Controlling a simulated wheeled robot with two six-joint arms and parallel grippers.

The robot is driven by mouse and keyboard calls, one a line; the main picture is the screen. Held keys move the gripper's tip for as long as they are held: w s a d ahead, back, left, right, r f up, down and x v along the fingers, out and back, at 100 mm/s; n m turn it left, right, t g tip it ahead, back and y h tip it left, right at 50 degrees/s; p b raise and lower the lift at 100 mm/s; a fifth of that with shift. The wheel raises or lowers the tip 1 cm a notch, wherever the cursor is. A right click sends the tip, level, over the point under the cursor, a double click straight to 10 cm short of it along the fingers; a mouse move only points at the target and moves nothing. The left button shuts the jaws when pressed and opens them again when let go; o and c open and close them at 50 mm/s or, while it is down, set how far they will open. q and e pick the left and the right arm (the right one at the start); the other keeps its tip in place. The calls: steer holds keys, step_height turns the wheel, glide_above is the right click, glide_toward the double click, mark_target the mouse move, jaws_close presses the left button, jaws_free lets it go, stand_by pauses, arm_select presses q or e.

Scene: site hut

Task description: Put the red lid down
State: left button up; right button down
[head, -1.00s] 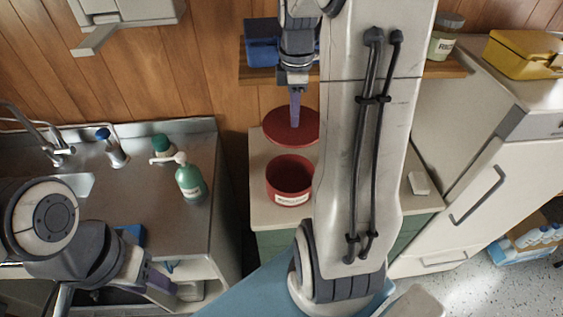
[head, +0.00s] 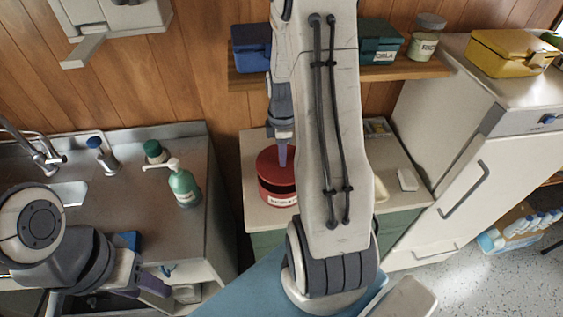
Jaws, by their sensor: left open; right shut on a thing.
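The red lid (head: 272,160) is over the red canister (head: 268,194) on the cream counter. A dark gap shows between them at the front right, so the lid does not look fully seated. The canister has a white label, and my arm hides its right side. My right gripper (head: 282,158) points down and is shut on the lid, with its grip point partly hidden. My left gripper (head: 155,284) is low at the left by the sink unit, open and empty.
A green pump bottle (head: 184,188) stands on the steel sink counter. A shelf (head: 400,71) above the canister holds a blue bin, a teal box (head: 380,45) and a jar (head: 426,38). A white fridge (head: 460,160) with a yellow box (head: 510,50) stands right.

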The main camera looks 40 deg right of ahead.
steer(key=shift+f+p, duration=0.6)
steer(key=shift+f, duration=1.45)
steer(key=shift+f, duration=0.2)
steer(key=c, duration=0.7)
jaws_free()
